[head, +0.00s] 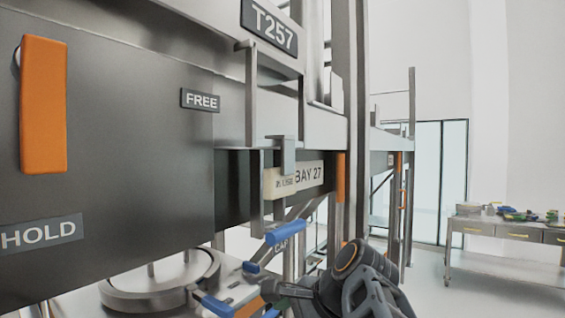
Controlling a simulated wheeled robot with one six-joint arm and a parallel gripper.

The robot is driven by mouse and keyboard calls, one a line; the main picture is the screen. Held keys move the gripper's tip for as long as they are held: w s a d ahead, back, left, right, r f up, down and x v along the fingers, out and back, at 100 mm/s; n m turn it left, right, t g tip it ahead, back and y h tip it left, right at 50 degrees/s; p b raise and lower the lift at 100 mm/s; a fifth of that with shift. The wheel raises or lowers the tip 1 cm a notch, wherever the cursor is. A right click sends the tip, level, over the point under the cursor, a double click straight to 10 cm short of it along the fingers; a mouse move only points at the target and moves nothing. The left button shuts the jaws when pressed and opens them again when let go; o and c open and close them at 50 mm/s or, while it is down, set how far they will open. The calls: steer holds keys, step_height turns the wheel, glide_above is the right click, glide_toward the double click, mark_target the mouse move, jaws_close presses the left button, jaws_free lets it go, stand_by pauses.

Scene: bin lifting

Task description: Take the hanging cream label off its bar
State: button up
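The cream label (278,183) hangs at the middle of the view, below a grey hook-like bracket (287,157). It carries small dark print, too small to read surely, and overlaps the left end of a white BAY 27 plate (309,174). My dark arm with an orange ring comes up from the bottom edge. My gripper (236,288) appears low at its left end, below and left of the label and apart from it. Its fingers are hard to separate from the blue and orange parts around them, so its opening is unclear.
A large grey panel (120,130) with FREE (201,100) and HOLD (42,233) plates and an orange handle (43,104) fills the left. A blue bar (286,232) sits below the label. A grey upright (357,120) stands right of it. Floor is clear before the far workbench (490,228).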

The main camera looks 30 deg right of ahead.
steer(key=s+d+r+m+t+p, duration=0.1)
steer(key=r+m, duration=0.1)
steer(key=r, duration=0.3)
steer(key=d+r+m+t+p, duration=0.1)
steer(key=r+m, duration=0.1)
steer(key=r, duration=0.3)
steer(key=s+d+r+m+t+y+p, duration=0.1)
steer(key=d+r+m, duration=0.1)
steer(key=r, duration=0.3)
steer(key=shift+s+r, duration=0.2)
steer(key=shift+s, duration=0.1)
steer(key=m+t+p, duration=0.2)
steer(key=m+p, duration=0.1)
steer(key=m, duration=0.3)
glide_toward(285, 178)
steer(key=shift+t+y, duration=0.3)
steer(key=x, duration=0.2)
steer(key=b+x, duration=0.1)
steer(key=x, duration=0.1)
steer(key=shift+w+f, duration=0.15)
steer(key=shift+f, duration=0.25)
steer(key=shift+p+x, duration=0.5)
steer(key=shift+x, duration=3)
steer(key=shift+c, duration=0.4)
steer(key=c, duration=0.7)
